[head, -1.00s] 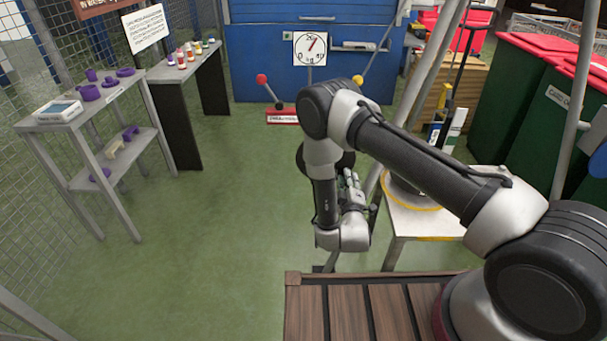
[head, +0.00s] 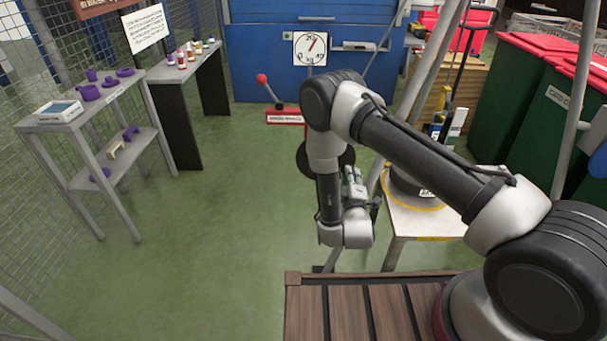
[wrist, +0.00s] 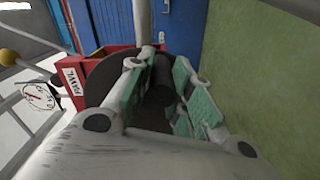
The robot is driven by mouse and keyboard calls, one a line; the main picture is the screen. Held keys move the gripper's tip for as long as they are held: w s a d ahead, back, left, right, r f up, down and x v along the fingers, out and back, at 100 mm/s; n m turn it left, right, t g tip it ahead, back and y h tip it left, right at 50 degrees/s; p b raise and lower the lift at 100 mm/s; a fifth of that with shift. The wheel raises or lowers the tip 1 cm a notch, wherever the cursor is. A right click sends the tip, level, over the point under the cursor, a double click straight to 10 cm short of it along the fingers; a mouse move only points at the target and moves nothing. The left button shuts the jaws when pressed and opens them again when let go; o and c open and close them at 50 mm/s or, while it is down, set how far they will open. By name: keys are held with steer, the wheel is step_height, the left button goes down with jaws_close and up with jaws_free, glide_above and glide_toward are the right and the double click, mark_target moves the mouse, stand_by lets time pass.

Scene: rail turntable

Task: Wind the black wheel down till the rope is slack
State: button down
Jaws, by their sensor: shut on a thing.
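The black wheel (head: 347,157) shows in the head view as a dark disc, mostly hidden behind my arm. In the wrist view the wheel (wrist: 97,82) stands beside a red housing (wrist: 75,80) with a white label reading PAWL. My gripper (wrist: 158,78) is shut on the wheel's dark handle (wrist: 163,85), with a green-padded finger on each side. In the head view my gripper (head: 355,186) points away from the camera. A white dial (head: 310,48) stands beyond, its red pointer tilted up and right. I cannot make out the rope.
A white-topped stand (head: 408,220) with a yellow ring is close to the right of my gripper. Grey slanted poles (head: 428,80) rise behind it. Green bins (head: 520,110) are at the right. Shelves (head: 95,120) stand at the left, with clear green floor between.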

steer(key=c, duration=1.3)
jaws_free()
steer(key=shift+r, duration=0.1)
steer(key=shift+o, duration=1.3)
steer(key=shift+s, duration=0.35)
steer(key=s, duration=0.7)
steer(key=shift+s, duration=0.15)
steer(key=shift+a, duration=0.1)
